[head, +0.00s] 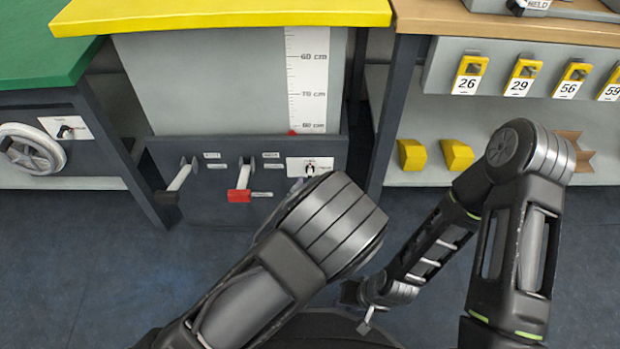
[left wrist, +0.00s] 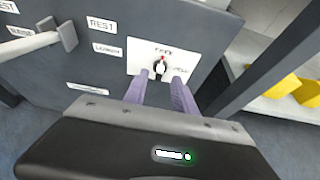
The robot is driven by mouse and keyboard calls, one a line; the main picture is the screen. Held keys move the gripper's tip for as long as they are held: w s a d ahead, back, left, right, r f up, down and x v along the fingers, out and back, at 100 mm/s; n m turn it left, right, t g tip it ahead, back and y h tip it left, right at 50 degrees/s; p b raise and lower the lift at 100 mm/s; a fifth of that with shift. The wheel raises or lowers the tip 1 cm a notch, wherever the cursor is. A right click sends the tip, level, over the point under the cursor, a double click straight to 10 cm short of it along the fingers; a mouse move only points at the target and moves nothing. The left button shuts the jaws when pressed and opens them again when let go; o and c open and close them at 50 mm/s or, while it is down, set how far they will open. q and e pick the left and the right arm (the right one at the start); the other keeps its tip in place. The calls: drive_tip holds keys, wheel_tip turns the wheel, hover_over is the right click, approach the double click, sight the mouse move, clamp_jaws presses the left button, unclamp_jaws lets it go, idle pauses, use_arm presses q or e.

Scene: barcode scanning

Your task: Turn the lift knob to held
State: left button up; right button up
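The lift knob (left wrist: 160,67) is small and dark with a red mark pointing up, toward the blurred upper label on its white plate (left wrist: 140,57). Another blurred label is to its right. In the head view the knob (head: 310,170) shows on the grey panel under the yellow top. My left gripper (left wrist: 162,92) is open, its two purple-grey fingers apart and pointing at the plate just below the knob. Whether they touch it I cannot tell. In the head view my left forearm hides most of that gripper. My right gripper (head: 368,318) hangs low over the floor, its opening unclear.
On the same panel are a lever with a black end (head: 166,197) and a lever with a red end (head: 239,195). A handwheel (head: 32,149) is at the left. A shelf unit with yellow numbered holders (head: 469,77) stands at the right. The dark floor (head: 90,265) is clear.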

sight(310, 175)
use_arm(q)
drive_tip(key=b+x, duration=0.1)
drive_tip(key=x, duration=0.3)
drive_tip(key=shift+w+f, duration=0.1)
drive_tip(key=shift+f, duration=0.05)
drive_tip(key=shift+c, duration=0.5)
clamp_jaws()
